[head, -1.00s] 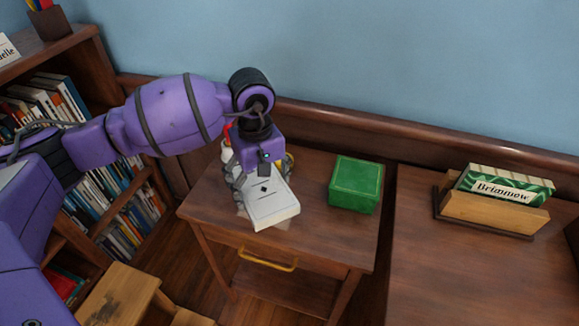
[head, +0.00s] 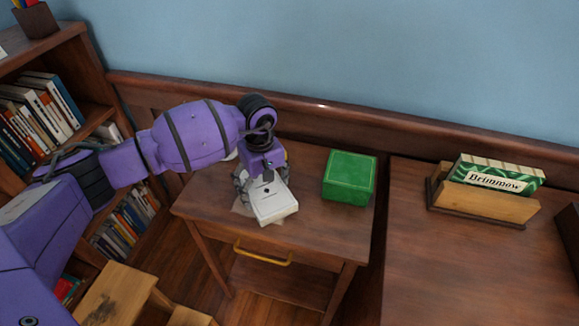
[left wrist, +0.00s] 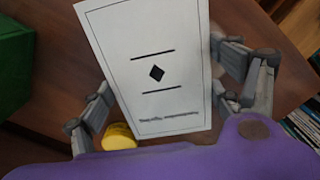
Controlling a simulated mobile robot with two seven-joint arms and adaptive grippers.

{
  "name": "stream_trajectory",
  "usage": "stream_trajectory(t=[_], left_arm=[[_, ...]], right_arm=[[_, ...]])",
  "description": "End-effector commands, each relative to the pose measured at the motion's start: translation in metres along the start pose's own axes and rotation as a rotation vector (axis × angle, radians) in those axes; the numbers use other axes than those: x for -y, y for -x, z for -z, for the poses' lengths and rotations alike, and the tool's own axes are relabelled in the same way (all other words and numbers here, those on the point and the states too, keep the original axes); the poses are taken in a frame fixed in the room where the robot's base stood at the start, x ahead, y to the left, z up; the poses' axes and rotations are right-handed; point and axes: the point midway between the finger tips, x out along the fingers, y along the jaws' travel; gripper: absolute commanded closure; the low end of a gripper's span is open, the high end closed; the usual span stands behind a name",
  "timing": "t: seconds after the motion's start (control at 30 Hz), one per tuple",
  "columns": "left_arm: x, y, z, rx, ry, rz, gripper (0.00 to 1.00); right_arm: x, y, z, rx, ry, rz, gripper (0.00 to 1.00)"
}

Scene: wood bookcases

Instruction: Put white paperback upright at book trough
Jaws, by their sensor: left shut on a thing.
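The white paperback (head: 274,207) is at the small wooden side table, its pale cover with a black diamond facing up. My left gripper (head: 264,188) is shut on it, with one finger on each side. In the left wrist view the paperback (left wrist: 152,72) lies between the fingers of the gripper (left wrist: 168,92). I cannot tell whether it touches the tabletop. The book trough (head: 487,203) is a wooden holder on the right-hand desk; a green-patterned book labelled "Brimmow" (head: 496,180) stands in it. My right gripper is out of view.
A green box (head: 349,178) sits right of the paperback on the side table (head: 315,232). A yellow object (left wrist: 118,136) shows near the left finger in the wrist view. The desk (head: 455,265) is clear in front of the trough. A bookcase (head: 85,45) stands at left.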

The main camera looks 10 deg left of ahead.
Motion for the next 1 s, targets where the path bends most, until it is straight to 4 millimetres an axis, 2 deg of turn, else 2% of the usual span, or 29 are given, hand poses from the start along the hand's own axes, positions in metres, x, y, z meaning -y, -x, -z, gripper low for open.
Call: stream_trajectory(t=[0.13,0.17,0.27,0.67,0.83,1.0], left_arm=[[0.001,-0.006,0.0,0.002,0.001,0.002,0.52],[0.001,-0.006,-0.001,0.002,0.001,0.002,0.12],[0.001,-0.005,-0.001,0.001,0.001,0.002,0.0],[0.001,-0.002,0.0,0.001,0.001,0.001,0.0],[0.0,0.018,0.002,-0.003,0.002,-0.001,0.0],[0.0,0.054,0.001,-0.004,0.0,-0.001,0.0]], right_arm=[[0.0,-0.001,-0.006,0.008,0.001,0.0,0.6],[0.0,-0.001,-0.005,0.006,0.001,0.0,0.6],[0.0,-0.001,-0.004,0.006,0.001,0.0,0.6],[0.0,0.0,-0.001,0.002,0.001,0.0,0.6],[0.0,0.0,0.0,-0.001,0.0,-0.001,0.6],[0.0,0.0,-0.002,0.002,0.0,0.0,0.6]])
